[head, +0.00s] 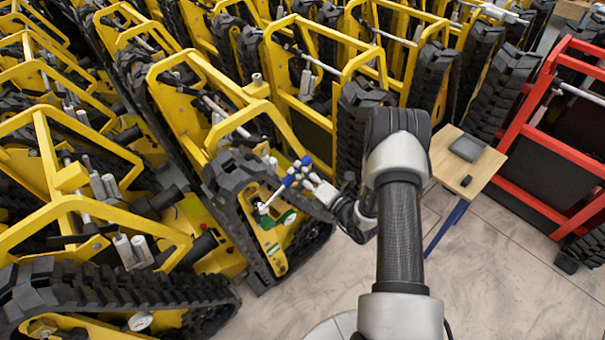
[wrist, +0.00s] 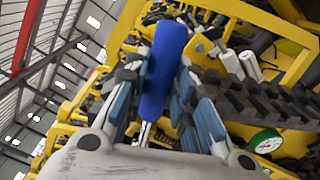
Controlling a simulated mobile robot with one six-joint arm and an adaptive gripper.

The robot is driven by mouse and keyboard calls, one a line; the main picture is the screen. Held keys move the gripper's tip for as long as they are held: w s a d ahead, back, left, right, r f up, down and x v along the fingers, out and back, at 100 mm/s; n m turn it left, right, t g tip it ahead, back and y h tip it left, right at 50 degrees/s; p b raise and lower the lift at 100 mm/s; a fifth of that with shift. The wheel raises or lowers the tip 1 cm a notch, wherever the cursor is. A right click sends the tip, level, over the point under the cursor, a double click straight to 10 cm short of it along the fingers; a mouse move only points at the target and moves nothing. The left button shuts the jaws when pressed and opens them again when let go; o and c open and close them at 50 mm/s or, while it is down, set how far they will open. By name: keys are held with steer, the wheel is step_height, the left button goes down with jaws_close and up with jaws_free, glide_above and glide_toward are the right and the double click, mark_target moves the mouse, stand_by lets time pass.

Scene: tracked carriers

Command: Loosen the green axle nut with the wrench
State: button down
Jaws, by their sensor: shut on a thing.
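The wrench (head: 288,182) has a blue handle and a bright metal end. My gripper (head: 299,173) is shut on the blue handle, beside the nearest yellow carrier's track. In the wrist view the handle (wrist: 163,70) stands between the two fingers of my gripper (wrist: 160,85). In the head view the metal end slants down and left towards the carrier's side plate. A small green part (head: 288,217), perhaps the axle nut, shows just right of and below that end. I cannot tell whether the wrench touches it. In the wrist view the wrench's metal end is mostly hidden.
Yellow tracked carriers (head: 165,85) crowd the left and back. A red carrier frame (head: 540,140) stands at right. A small wooden table (head: 450,172) holds a dark flat case and a small black item. A green-rimmed gauge (wrist: 267,141) shows low right. Pale floor (head: 490,280) is clear at front right.

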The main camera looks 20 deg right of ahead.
steer(key=shift+r, duration=0.25)
steer(key=shift+s+a+r+n+p, duration=0.15)
steer(key=shift+a+r+n+p, duration=0.3)
steer(key=shift+r+n, duration=0.2)
steer(key=shift+s+a+r+n+p, duration=0.15)
steer(key=shift+a+r+n+p, duration=0.25)
steer(key=shift+r+n, duration=0.2)
stand_by(0.3)
steer(key=shift+s+a+r+n, duration=0.15)
steer(key=shift+a+r+n, duration=0.4)
steer(key=shift+s+a+r+n+p, duration=0.2)
steer(key=shift+a+r+n+p, duration=0.3)
steer(key=shift+a+n, duration=0.1)
